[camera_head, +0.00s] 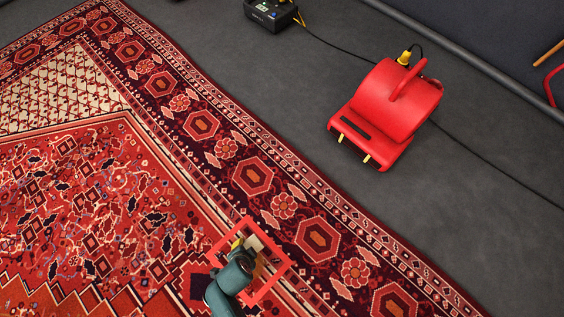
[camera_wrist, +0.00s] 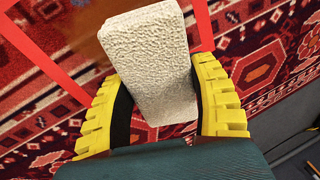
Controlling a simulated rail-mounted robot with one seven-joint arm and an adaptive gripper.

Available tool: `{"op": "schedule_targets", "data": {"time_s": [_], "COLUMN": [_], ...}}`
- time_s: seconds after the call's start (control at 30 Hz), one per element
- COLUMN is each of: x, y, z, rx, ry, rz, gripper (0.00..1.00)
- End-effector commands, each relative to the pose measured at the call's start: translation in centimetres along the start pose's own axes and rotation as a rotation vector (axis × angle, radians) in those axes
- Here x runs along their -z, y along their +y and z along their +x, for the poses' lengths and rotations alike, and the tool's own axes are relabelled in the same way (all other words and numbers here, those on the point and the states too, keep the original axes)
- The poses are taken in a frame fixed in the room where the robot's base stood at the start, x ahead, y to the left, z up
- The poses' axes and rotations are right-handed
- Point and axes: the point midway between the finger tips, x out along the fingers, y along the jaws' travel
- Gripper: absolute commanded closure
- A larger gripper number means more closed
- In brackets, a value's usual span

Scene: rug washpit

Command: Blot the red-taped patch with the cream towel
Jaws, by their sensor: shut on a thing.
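The cream towel (camera_wrist: 150,62) is a folded, rough-textured pad. My gripper (camera_wrist: 158,98) is shut on it, with a yellow ribbed finger on each side in the wrist view. In the head view my gripper (camera_head: 246,244) is over the patch outlined in red tape (camera_head: 273,285) on the rug, and a small part of the towel (camera_head: 255,243) shows inside the outline. The tape (camera_wrist: 47,52) also runs past both sides of the towel in the wrist view. I cannot tell whether the towel touches the rug.
The patterned red rug (camera_head: 90,190) covers the left and bottom. A red blower (camera_head: 393,105) stands on the grey floor (camera_head: 480,180) at the upper right, with a black cable. A black box (camera_head: 271,14) sits at the top.

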Motion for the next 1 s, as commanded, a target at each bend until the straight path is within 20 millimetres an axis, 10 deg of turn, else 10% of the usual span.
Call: {"op": "schedule_targets", "data": {"time_s": [0.17, 1.0], "x": [-2.8, -3.8], "y": [-0.3, 1.6], "z": [0.2, 7.6], "rx": [0.044, 0.052], "ry": [-0.027, -0.027], "rz": [-0.087, -0.084], "gripper": [0.68, 0.68]}}
